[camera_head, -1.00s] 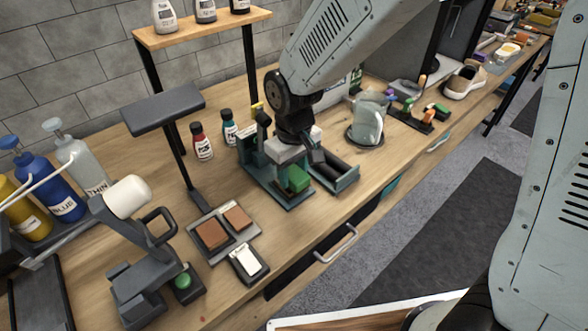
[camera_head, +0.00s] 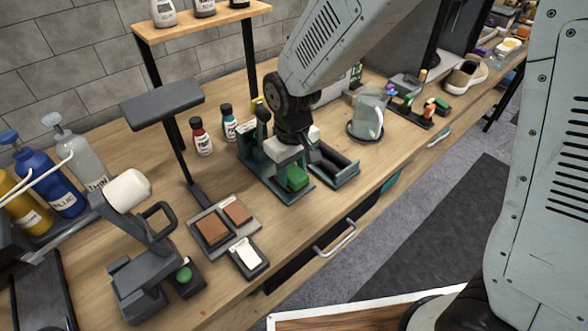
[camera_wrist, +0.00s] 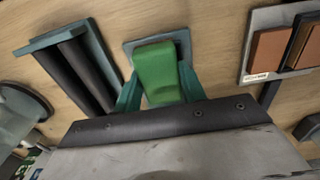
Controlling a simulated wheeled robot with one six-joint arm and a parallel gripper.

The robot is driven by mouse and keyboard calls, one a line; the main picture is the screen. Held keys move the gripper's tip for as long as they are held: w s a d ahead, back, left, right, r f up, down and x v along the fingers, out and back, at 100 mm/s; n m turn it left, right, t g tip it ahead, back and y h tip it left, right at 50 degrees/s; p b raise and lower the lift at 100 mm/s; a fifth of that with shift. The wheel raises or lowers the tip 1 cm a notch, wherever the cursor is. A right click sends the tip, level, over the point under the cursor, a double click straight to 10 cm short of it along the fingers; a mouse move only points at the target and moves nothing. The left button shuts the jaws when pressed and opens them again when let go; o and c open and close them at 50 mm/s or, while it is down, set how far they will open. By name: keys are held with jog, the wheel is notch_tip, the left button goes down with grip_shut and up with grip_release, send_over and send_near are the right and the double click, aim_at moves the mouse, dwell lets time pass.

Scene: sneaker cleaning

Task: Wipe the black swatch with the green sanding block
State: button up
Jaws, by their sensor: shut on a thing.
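The green sanding block (camera_head: 293,178) sits low at a teal-and-grey holder (camera_head: 297,194) on the workbench. My gripper (camera_head: 287,160) points down over it and is shut on the block. In the wrist view, the block (camera_wrist: 160,72) lies between teal pieces above a blue-grey base. Whether the block still touches its base is hard to tell. I cannot clearly make out a black swatch.
A double-roller teal tray (camera_head: 348,178) stands close right of the gripper. A glass jug (camera_head: 369,115) stands farther right. A dark pad on a post (camera_head: 161,104) and two small bottles (camera_head: 202,137) are to the left. A cream roller (camera_head: 127,190) stands at the left front.

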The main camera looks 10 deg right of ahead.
jog(key=shift+w+a+r, duration=0.1)
jog(key=shift+w+a, duration=0.4)
jog(key=shift+w, duration=0.25)
jog(key=shift+w+a, duration=0.5)
jog(key=shift+w, duration=0.25)
jog(key=shift+s, duration=0.1)
jog(key=shift+s+d+f, duration=0.2)
jog(key=shift+s+d, duration=0.4)
jog(key=shift+s, duration=0.25)
jog(key=shift+s+d+f, duration=0.15)
jog(key=shift+s+d, duration=0.4)
jog(key=shift+s, duration=0.25)
jog(key=shift+c, duration=0.6)
jog(key=shift+w+r, duration=0.1)
jog(key=shift+r, duration=2.95)
